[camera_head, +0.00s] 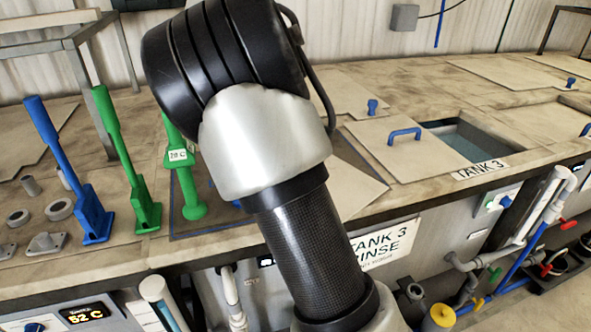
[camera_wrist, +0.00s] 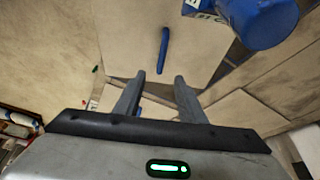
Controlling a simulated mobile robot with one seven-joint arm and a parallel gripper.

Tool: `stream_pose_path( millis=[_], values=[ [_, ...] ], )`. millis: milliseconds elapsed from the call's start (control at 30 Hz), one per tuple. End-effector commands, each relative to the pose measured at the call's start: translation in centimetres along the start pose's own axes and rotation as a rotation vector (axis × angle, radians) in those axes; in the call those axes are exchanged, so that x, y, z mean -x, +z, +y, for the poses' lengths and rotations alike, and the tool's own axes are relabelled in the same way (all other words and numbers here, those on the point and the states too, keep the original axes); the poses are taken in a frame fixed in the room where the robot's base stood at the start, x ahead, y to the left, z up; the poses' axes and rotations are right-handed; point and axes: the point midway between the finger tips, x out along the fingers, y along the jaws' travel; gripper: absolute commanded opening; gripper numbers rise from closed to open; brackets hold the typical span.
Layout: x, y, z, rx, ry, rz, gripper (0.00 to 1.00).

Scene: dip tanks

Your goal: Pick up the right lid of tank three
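In the head view, a flat beige lid (camera_head: 430,160) with a blue bar handle (camera_head: 405,134) lies left of the uncovered opening at the TANK 3 label (camera_head: 482,169). Another beige lid (camera_head: 535,126) lies right of the opening, with a blue handle (camera_head: 586,129) at the picture's edge. My gripper is hidden behind my arm there. In the wrist view my gripper (camera_wrist: 160,76) is open, its two fingers apart with nothing between them. A blue handle (camera_wrist: 164,50) on a beige lid (camera_wrist: 130,30) stands beyond the fingertips; I cannot tell which lid this is.
A large blue object (camera_wrist: 262,18) with a label is close at the upper right of the wrist view. Blue (camera_head: 70,175) and green (camera_head: 128,165) upright tools stand on the counter at left. Pipes and valves (camera_head: 470,290) run below the counter's front edge.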

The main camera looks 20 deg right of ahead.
Motion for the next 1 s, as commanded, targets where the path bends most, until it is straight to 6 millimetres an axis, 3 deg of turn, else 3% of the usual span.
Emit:
stream_pose_path(
  millis=[167, 600, 867, 1000],
  values=[
    [-1.7, 0.0, -0.4, -0.011, 0.012, 0.017, 0.37],
    [-10.7, -0.2, -0.3, -0.010, 0.011, 0.015, 0.37],
    [-12.6, -0.2, -0.4, -0.009, 0.009, 0.016, 0.37],
    [-14.6, -0.3, -0.4, -0.010, 0.011, 0.016, 0.37]
  ],
)
